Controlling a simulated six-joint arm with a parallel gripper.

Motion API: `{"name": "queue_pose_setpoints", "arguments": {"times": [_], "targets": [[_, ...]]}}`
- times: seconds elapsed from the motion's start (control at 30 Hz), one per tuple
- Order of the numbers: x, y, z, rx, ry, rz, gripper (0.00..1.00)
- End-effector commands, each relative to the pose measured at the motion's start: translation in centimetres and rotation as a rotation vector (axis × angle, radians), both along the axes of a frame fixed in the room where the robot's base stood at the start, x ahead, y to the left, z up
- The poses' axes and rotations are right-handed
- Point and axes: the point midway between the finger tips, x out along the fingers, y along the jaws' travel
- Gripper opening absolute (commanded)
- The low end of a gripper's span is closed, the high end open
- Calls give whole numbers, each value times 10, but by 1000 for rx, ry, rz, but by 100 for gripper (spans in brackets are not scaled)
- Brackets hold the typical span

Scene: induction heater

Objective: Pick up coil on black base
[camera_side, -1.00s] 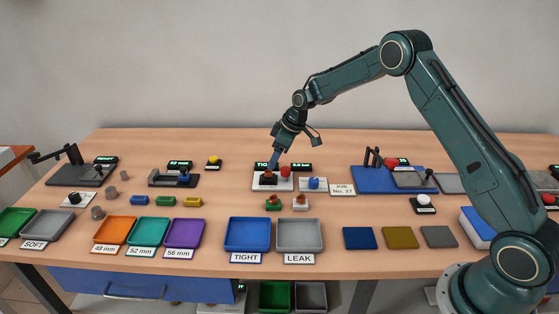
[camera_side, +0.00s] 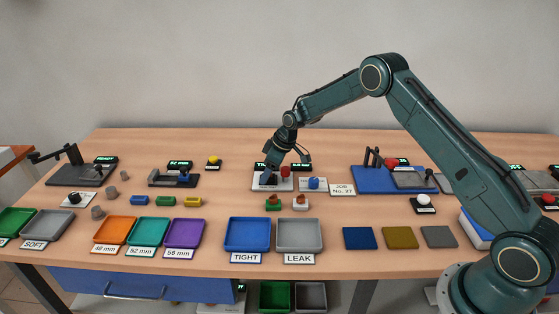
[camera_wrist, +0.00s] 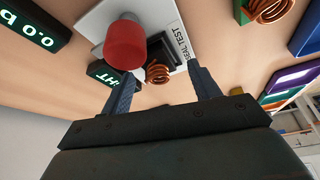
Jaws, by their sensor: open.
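A copper coil (camera_wrist: 158,74) sits with a black base (camera_wrist: 150,52) on the white SEAL TEST plate (camera_wrist: 172,22), as the wrist view shows. My gripper (camera_wrist: 161,72) is open, with one finger on each side of the coil and a gap to it. In the side view, my gripper (camera_side: 266,181) is low over the white plate (camera_side: 285,184) and hides the coil. I cannot tell how far the fingertips are above the plate.
A red button (camera_wrist: 125,45) stands close by my fingers on the same plate. Two other coils, on a green base (camera_side: 273,203) and a pale base (camera_side: 300,203), lie in front. The blue TIGHT tray (camera_side: 248,249) and grey LEAK tray (camera_side: 299,249) are nearer the front edge.

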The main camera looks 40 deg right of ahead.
Motion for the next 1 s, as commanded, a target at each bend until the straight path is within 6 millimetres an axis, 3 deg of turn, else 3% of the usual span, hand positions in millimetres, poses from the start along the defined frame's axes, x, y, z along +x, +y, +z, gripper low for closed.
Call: {"name": "queue_pose_setpoints", "arguments": {"times": [0.6, 0.63, 0.87, 1.0], "targets": [[2, 1, -6, 0, -1, -1, 62], [2, 1, -6, 0, 0, -1, 60], [2, 1, -6, 0, 0, -1, 14], [2, 1, -6, 0, 1, -1, 11]]}}
